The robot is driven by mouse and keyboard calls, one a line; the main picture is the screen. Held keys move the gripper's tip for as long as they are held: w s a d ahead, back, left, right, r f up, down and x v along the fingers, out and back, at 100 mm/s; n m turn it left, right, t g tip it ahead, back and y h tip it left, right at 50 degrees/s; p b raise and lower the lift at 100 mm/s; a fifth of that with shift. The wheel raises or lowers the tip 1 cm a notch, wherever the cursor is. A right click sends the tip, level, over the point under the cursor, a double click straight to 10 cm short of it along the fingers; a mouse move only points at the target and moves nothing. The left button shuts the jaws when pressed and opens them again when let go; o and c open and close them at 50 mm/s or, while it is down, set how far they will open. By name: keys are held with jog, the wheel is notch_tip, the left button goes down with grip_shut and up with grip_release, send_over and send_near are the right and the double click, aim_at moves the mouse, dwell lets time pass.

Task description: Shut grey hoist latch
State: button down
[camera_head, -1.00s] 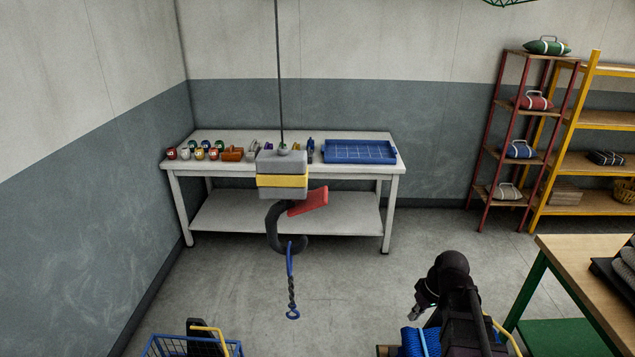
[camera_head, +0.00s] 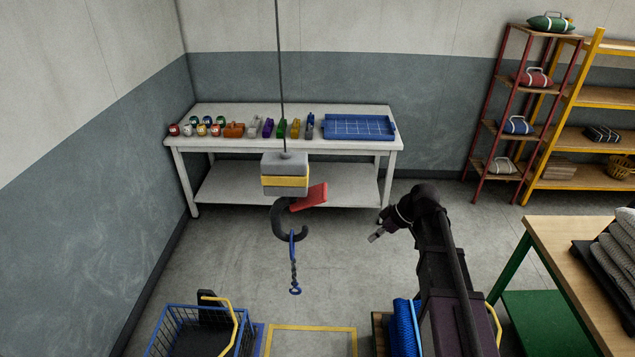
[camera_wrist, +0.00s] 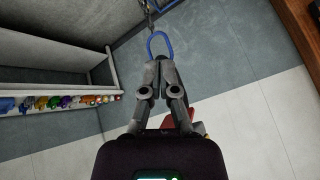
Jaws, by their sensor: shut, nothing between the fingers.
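The grey hoist block (camera_head: 285,184) with a yellow band hangs on a cable. Below it is a dark hook (camera_head: 279,222). A red latch (camera_head: 311,197) sticks out to the right and slightly up, away from the hook's tip, so it stands open. I see no grey latch. A blue-ended chain (camera_head: 294,265) hangs from the hook. My gripper (camera_head: 376,236) is right of the hook and below the latch, apart from both. In the wrist view my gripper (camera_wrist: 158,62) is shut and empty; a blue ring (camera_wrist: 160,40) shows beyond its tips, and a red piece is partly hidden behind the fingers.
A white table (camera_head: 290,147) with small coloured items and a blue tray (camera_head: 358,127) stands behind the hoist. A blue wire basket (camera_head: 200,334) is at front left. A wooden-topped table (camera_head: 565,240) is at right. The floor around the chain is clear.

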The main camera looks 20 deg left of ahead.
aim_at(317, 200)
jog(key=w+a+r+n+y+p, duration=0.1)
jog(key=w+a+r+n+p, duration=0.1)
jog(key=a+r+p, duration=0.3)
jog(key=w+a+r+n+g+y+p, duration=0.1)
jog(key=a+r+n+p, duration=0.3)
jog(key=r, duration=0.6)
jog(key=shift+w+a+r+n+y+p, duration=0.35)
jog(key=shift+w+p, duration=0.35)
jog(key=shift+p, duration=0.25)
jog(key=shift+a+f, duration=0.15)
jog(key=b+x, duration=0.5)
jog(key=x, duration=0.2)
jog(key=shift+s+a+f, duration=0.1)
jog(key=shift+a+f, duration=0.05)
jog(key=shift+a, duration=0.05)
jog(key=shift+b+x, duration=0.55)
jog(key=shift+x, duration=0.45)
jog(key=shift+a, duration=0.1)
jog(key=shift+s+a+y+b, duration=0.15)
jog(key=shift+s+y+b, duration=0.1)
jog(key=shift+b, duration=0.1)
jog(key=shift+w+f, duration=0.1)
